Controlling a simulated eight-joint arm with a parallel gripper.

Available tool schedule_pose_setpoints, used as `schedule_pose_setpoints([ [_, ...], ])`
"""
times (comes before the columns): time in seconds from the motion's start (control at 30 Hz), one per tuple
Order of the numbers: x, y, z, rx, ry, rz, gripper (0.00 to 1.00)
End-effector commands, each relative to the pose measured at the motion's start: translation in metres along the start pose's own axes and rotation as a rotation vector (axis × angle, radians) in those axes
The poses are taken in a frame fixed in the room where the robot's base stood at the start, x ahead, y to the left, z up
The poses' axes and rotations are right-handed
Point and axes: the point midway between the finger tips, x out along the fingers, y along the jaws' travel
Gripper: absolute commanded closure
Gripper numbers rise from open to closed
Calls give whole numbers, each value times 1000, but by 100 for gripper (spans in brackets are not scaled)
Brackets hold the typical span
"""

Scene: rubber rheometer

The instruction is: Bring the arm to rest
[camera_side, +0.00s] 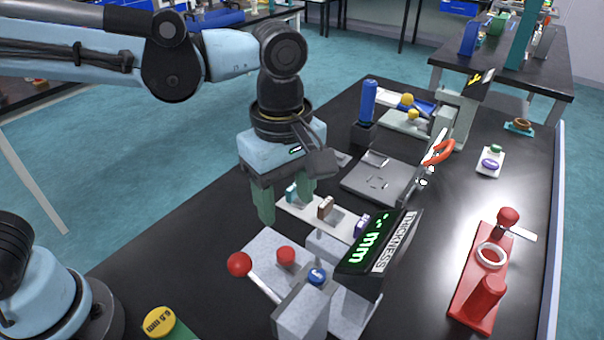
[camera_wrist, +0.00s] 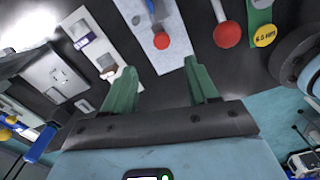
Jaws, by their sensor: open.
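My gripper (camera_side: 286,203) hangs from my blue arm over the left part of the black table, pointing down. Its two green fingers are apart with nothing between them, as the wrist view (camera_wrist: 158,84) also shows. In the side view the fingers are just left of a white strip (camera_side: 331,219) that carries small teal, brown and purple blocks. I cannot tell exactly how high the fingertips are above the table.
In front stands a grey thickness gauge (camera_side: 303,308) with a red-ball lever (camera_side: 239,264) and a lit display (camera_side: 376,243). A red press (camera_side: 477,288) stands at right. A grey plate device (camera_side: 382,184) with an orange handle (camera_side: 439,152) and a blue cylinder (camera_side: 368,101) stand behind. Bare table lies between plate and press.

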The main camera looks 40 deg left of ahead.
Motion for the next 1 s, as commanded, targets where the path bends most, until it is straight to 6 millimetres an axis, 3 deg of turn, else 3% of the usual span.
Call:
schedule_pose_setpoints([
  [0.17, -2, -3, -25, 122, -10, 62, 42],
  [0.37, -2, -14, -76, 432, 28, 214, 42],
  [0.7, 8, -44, -153, 971, 305, 397, 42],
  [1.0, 16, -61, -184, 1234, 515, 400, 42],
])
